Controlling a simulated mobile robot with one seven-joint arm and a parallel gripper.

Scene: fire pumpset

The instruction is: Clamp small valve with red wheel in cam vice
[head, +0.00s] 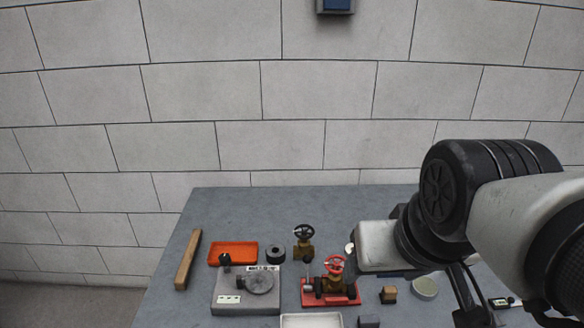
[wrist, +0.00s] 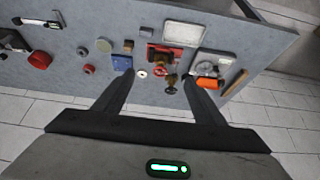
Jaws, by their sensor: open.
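The small valve with the red wheel (head: 334,265) has a brass body and stands upright at the red cam vice (head: 346,299), seemingly between its jaws; I cannot tell whether they grip it. The vice's lever with a black knob (head: 308,256) stands up at its left. The red wheel (wrist: 160,71) and the red vice (wrist: 165,52) also show in the wrist view. My gripper (wrist: 158,74) is open and empty, above the table, with the red wheel between its fingertips in the picture. In the head view my gripper's body is right of the valve and its fingers are mostly hidden.
A brass valve with a black wheel (head: 303,240) stands behind the vice. A grey fixture (head: 228,300), a black ring (head: 276,255), an orange tray (head: 233,253) and a wooden bar (head: 188,260) lie left. A white tray (head: 311,320) is in front. The table's back is clear.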

